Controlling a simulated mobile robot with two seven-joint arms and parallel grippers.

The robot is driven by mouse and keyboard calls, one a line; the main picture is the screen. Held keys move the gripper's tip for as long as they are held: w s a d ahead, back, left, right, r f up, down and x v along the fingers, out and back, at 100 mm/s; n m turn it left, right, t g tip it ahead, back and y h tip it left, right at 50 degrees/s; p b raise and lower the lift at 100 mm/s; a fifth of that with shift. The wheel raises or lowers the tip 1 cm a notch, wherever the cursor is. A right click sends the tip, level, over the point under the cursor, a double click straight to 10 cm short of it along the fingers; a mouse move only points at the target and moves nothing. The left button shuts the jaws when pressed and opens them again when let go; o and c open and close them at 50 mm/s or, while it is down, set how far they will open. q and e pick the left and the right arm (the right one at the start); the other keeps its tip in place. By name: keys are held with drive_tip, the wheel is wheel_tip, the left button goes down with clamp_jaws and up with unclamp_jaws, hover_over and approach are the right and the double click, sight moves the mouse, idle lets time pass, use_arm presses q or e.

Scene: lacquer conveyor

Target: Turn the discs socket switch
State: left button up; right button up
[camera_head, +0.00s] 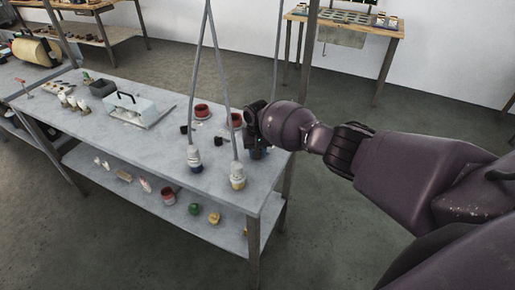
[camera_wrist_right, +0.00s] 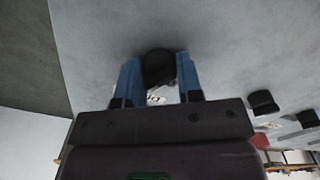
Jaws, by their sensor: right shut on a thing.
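A dark round knob (camera_wrist_right: 158,68) shows in the right wrist view, set against the grey tabletop, with a white label partly visible below it. I take it for the discs socket switch, but its label is too blurred to read. My right gripper (camera_wrist_right: 157,76) has its two blue fingers on either side of the knob and is shut on it. In the head view my right gripper (camera_head: 257,151) is at the right end of the workbench (camera_head: 150,145), and my wrist hides the knob. My left gripper is in neither view.
Other black knobs (camera_wrist_right: 262,102) stand beside the held one. A lower shelf (camera_head: 145,190) holds small items.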

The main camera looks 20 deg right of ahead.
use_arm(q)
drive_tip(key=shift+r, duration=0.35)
use_arm(e)
drive_tip(key=shift+m, duration=0.5)
use_arm(q)
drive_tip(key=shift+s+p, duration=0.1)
drive_tip(key=shift+p, duration=0.2)
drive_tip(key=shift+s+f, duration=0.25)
use_arm(e)
drive_tip(key=o, duration=0.9)
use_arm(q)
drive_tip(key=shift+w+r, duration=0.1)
